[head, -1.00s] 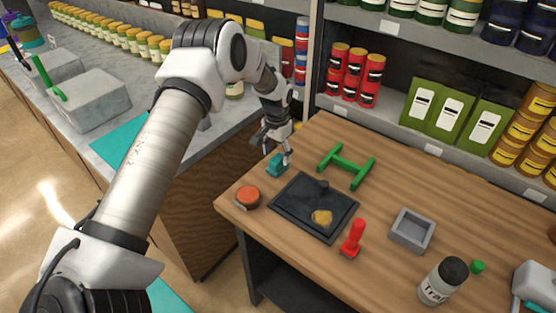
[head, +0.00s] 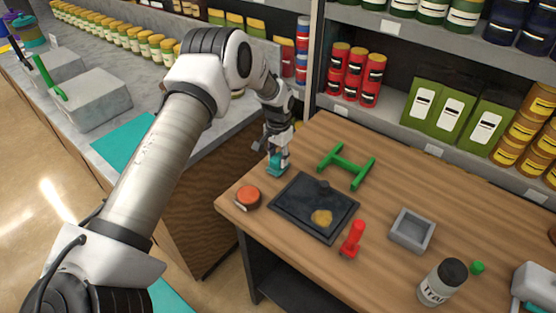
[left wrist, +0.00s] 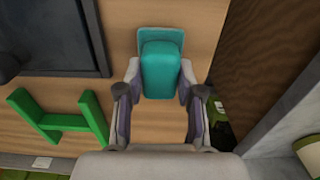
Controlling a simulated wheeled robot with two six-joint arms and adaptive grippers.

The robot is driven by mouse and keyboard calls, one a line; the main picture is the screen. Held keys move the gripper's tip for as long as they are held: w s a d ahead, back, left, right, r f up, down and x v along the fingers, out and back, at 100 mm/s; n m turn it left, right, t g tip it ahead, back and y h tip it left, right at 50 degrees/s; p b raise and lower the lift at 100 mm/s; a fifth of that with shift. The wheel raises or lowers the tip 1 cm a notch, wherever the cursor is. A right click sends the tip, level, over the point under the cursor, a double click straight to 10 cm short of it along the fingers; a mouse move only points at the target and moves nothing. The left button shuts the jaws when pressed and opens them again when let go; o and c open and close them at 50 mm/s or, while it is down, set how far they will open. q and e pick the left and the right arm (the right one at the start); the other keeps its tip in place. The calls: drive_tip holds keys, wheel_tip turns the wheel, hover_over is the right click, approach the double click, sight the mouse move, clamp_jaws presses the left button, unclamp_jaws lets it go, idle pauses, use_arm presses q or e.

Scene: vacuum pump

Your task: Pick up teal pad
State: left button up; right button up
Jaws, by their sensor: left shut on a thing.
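The teal pad (head: 275,164) is a small block near the far left edge of the wooden table, beside the black tray. My left gripper (head: 277,157) is over it with fingers pointing down. In the left wrist view the teal pad (left wrist: 161,68) sits between the two fingers of my left gripper (left wrist: 160,88), which are shut on its sides. A flat teal part shows behind the block there. I cannot tell whether the pad is clear of the table. My right gripper is not in view.
The black tray (head: 290,211) with a yellow lump, an orange-red round thing (head: 247,196), a green H-shaped piece (head: 346,166), a red handled tool (head: 352,240) and a grey open box (head: 410,231) are on the table (head: 470,215). A bottle (head: 442,281) stands at the right front.

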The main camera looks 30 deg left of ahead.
use_arm(q)
drive_tip(key=shift+r, duration=0.35)
wheel_tip(320, 180, up, 2)
drive_tip(key=shift+s+d+r+b, duration=0.1)
drive_tip(key=shift+b, duration=0.8)
drive_tip(key=s+d+b, duration=0.1)
drive_tip(key=s+d, duration=0.2)
drive_tip(key=s, duration=0.1)
drive_tip(key=s+d+r+b, duration=0.1)
drive_tip(key=s+d+b, duration=0.1)
drive_tip(key=s+d, duration=0.1)
drive_tip(key=s+d+b, duration=0.1)
drive_tip(key=s+d, duration=0.2)
drive_tip(key=s, duration=0.1)
drive_tip(key=shift+s+d+r, duration=0.1)
drive_tip(key=shift+s+r, duration=0.1)
drive_tip(key=shift+s, duration=0.15)
drive_tip(key=shift+s+d+r, duration=0.1)
drive_tip(key=shift+s+d, duration=0.1)
drive_tip(key=shift+s, duration=0.15)
